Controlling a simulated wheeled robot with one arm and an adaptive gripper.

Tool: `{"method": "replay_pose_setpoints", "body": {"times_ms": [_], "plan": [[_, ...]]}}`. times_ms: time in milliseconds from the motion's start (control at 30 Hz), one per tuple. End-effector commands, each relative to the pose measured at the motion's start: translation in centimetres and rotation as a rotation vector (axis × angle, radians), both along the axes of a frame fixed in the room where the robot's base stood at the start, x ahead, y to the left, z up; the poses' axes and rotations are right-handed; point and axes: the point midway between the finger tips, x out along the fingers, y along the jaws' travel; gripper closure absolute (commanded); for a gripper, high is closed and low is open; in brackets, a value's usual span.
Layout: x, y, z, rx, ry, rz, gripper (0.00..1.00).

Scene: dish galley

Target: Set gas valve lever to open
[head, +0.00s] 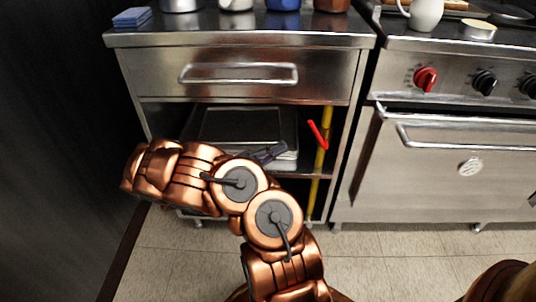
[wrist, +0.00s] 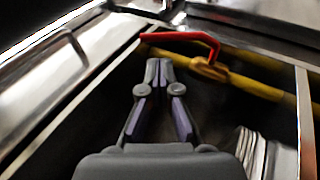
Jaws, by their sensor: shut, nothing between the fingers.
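The red gas valve lever (head: 316,133) sits on an upright yellow pipe (head: 325,120) in the open bay under the steel counter. It slants up and left from the pipe, neither in line with it nor square across it. In the wrist view the bent red lever (wrist: 180,36) joins a fitting on the yellow pipe (wrist: 258,88). My gripper (wrist: 160,66) is shut and empty, its fingertips close to the lever's handle; I cannot tell whether they touch. In the head view my gripper (head: 280,149) is left of the lever and partly hidden by my arm.
A drawer with a bar handle (head: 239,73) is above the bay. Metal trays (head: 247,122) lie on the shelf behind my arm. The cabinet's right post (head: 345,150) stands beside the pipe. A range with a red knob (head: 425,79) is at right.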

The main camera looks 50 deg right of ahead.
Motion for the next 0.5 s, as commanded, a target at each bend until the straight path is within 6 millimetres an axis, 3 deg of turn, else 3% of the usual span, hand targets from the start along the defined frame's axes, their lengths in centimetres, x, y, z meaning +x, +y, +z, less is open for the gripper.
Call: {"method": "replay_pose_setpoints", "body": {"times_ms": [500], "plan": [[-3.8,-4.5,3.3,-0.003,-0.001,-0.003,1.0]]}}
